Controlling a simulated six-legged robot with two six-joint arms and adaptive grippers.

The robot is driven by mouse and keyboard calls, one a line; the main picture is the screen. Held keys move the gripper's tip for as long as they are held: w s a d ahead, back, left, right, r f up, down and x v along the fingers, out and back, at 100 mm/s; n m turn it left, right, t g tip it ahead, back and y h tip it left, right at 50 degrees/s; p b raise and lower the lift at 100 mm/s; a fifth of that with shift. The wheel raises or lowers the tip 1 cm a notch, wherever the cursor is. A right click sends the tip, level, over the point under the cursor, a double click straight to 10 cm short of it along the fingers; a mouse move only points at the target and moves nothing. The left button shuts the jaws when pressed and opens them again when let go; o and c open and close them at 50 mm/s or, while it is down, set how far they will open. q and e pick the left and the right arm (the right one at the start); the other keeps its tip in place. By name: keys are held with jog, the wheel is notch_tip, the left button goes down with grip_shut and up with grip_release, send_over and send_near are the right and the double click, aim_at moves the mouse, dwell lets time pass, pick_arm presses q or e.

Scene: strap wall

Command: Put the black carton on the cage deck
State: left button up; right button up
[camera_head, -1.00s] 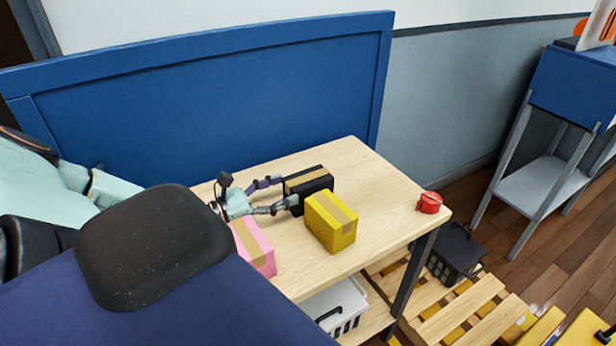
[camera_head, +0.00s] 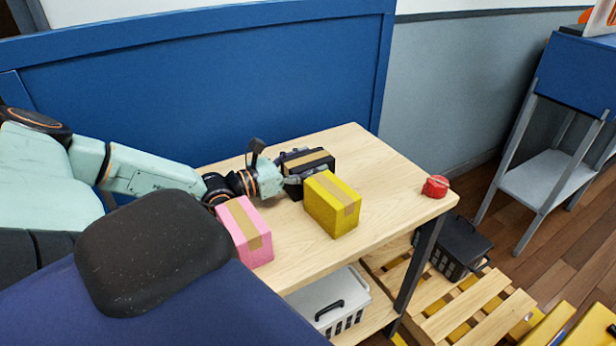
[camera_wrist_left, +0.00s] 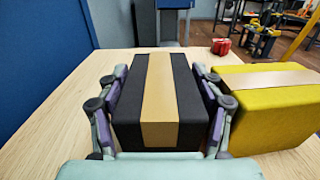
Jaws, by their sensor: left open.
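The black carton (camera_head: 318,163) with a tan tape stripe lies on the wooden table (camera_head: 372,160), behind the yellow carton. My left gripper (camera_head: 296,165) is at its near left side in the head view. In the left wrist view the open fingers (camera_wrist_left: 160,105) straddle the black carton (camera_wrist_left: 187,90), one along each side. Whether they touch it, I cannot tell. The carton rests flat on the table. My right gripper is out of view. I cannot make out for certain which thing is the cage deck.
The yellow carton (camera_head: 325,208) stands close to the black one, beside my right-hand finger in the wrist view. A pink carton (camera_head: 240,236) sits below my left wrist. A red object (camera_head: 435,187) is at the table's right corner. A blue panel (camera_head: 230,95) stands behind.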

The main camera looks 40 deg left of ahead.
pick_arm(q)
jog(key=shift+r, duration=0.1)
jog(key=c, duration=1.2)
notch_tip(320, 180, up, 10)
jog(key=p, duration=1)
